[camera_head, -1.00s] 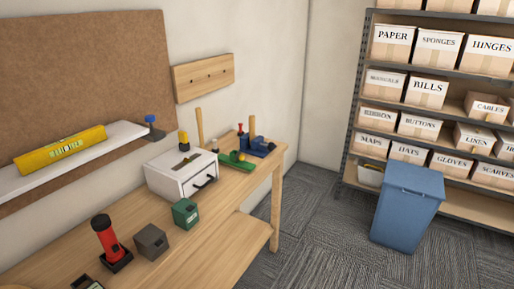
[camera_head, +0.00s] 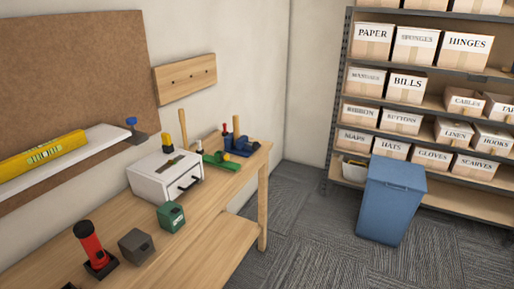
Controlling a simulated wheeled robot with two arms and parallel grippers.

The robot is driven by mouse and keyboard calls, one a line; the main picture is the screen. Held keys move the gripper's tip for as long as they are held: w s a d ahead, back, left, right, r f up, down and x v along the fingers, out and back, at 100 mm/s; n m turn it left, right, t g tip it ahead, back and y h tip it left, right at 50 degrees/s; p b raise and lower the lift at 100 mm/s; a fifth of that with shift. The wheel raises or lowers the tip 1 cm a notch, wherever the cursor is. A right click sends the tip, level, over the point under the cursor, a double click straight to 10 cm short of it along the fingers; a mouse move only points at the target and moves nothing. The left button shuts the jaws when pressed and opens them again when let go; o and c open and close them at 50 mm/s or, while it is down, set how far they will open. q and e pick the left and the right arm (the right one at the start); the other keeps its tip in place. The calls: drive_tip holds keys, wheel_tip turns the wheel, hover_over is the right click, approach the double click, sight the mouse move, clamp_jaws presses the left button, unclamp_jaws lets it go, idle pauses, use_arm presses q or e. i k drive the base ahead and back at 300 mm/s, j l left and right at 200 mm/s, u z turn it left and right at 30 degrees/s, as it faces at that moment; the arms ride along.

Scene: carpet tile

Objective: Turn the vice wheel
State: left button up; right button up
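The vice appears to be the small blue device (camera_head: 241,147) at the far right end of the wooden workbench (camera_head: 122,222). It is small from here, and I cannot make out its wheel clearly. Neither of my grippers is in view.
On the bench stand a white drawer box (camera_head: 160,182), a green box (camera_head: 171,216), a grey box (camera_head: 136,246) and a red lamp-like thing (camera_head: 91,247). A blue bin (camera_head: 392,205) stands before the box shelves (camera_head: 340,110). Carpet right of the bench is clear.

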sight(255, 146)
drive_tip(key=i+l+u, duration=0.15)
drive_tip(key=i+l, duration=0.25)
drive_tip(key=i+l+u, duration=0.2)
drive_tip(key=i+l, duration=0.2)
drive_tip(key=l, duration=0.2)
